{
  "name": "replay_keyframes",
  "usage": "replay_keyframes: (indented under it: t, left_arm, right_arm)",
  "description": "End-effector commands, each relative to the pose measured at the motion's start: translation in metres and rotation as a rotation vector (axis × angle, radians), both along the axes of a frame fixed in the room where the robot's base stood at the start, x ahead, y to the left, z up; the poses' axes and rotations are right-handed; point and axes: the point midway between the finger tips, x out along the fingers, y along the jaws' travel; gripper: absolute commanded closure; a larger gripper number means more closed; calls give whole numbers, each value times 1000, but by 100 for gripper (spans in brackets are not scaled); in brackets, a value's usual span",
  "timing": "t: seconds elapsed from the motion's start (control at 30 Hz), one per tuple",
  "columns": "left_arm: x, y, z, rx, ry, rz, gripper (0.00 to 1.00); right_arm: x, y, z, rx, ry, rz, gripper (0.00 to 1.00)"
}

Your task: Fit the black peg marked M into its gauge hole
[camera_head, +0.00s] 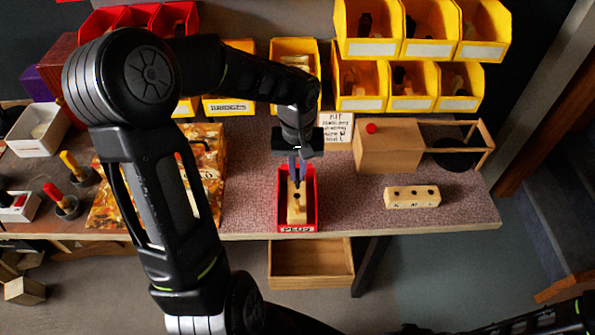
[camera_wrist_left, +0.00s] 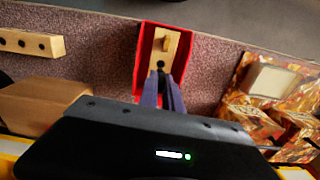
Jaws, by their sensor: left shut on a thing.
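My left gripper (camera_head: 297,180) points down over the red bin (camera_head: 283,212) labelled PEGS. It also shows in the left wrist view (camera_wrist_left: 162,80), its blue-grey fingers closed together on a small dark thing, apparently the black peg (camera_wrist_left: 160,65); its letter cannot be read. A pale wooden block (camera_head: 297,214) stands in the bin under the fingertips. Whether the peg still sits in this block cannot be told. The gauge block (camera_head: 412,197), light wood with a row of dark holes, lies on the bench to the right, clear of the gripper. My right gripper is not in view.
A wooden box (camera_head: 388,147) with a red knob stands behind the gauge block. Yellow bins (camera_head: 360,103) line the back. Bench between red bin and gauge block is clear. An open drawer (camera_head: 311,270) hangs below the front edge.

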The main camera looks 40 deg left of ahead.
Motion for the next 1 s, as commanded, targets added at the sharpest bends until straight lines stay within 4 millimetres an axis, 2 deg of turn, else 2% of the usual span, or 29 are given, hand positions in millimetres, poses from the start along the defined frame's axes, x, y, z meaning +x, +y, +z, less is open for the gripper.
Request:
replay_keyframes:
  t: [0.03,0.5,1.0]
  left_arm:
    - [0,0,8,1,-1,0,100]
    - [0,0,46,1,-1,0,100]
    - [0,-2,46,-2,1,-5,100]
  right_arm:
    - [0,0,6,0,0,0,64]
    - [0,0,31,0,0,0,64]
    - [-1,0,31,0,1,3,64]
